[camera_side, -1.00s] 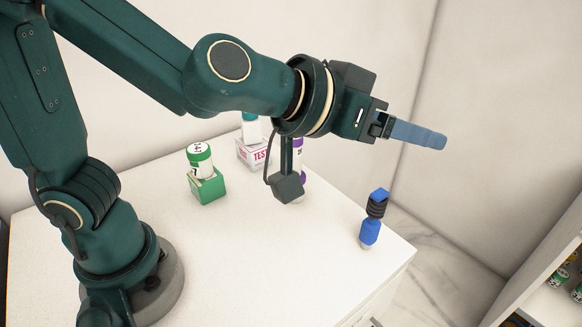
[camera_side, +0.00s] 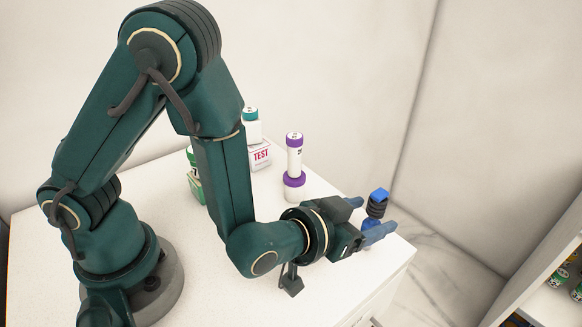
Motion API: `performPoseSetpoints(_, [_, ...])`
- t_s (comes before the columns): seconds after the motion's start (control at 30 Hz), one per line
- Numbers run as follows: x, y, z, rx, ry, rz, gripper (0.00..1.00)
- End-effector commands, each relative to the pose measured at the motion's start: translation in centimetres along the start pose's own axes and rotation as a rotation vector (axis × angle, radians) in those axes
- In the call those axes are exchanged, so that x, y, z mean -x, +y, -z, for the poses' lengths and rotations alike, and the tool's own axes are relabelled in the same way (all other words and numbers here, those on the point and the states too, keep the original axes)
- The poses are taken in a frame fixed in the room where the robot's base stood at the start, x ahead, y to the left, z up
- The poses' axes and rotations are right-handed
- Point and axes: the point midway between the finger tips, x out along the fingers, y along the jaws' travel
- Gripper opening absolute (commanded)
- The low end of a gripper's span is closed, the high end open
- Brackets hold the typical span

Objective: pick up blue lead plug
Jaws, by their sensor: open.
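The blue lead plug (camera_side: 377,204) stands upright near the right edge of the white table, with a blue top and a black ribbed middle. My gripper (camera_side: 373,217) is low over the table with its two blue-grey fingers apart. The fingers reach toward the plug, one on its far left side and one in front of its lower part. The near finger hides much of the plug's lower blue part. I cannot tell whether either finger touches it.
A white bottle with purple bands (camera_side: 294,160) stands behind my gripper. A white TEST box (camera_side: 260,155) with a teal-capped bottle (camera_side: 251,126) on it is farther back. A green holder (camera_side: 195,186) is partly hidden by my arm. Shelves (camera_side: 548,285) stand at the right, beyond the table edge.

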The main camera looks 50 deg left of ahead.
Motion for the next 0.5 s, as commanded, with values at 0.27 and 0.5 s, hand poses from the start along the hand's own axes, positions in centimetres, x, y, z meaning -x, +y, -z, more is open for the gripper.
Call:
performPoseSetpoints(0.27, [-1.2,0.0,-2.5,0.002,0.000,0.002,0.70])
performPoseSetpoints(0.5, [-3.8,-0.1,-2.5,0.005,0.001,0.005,0.70])
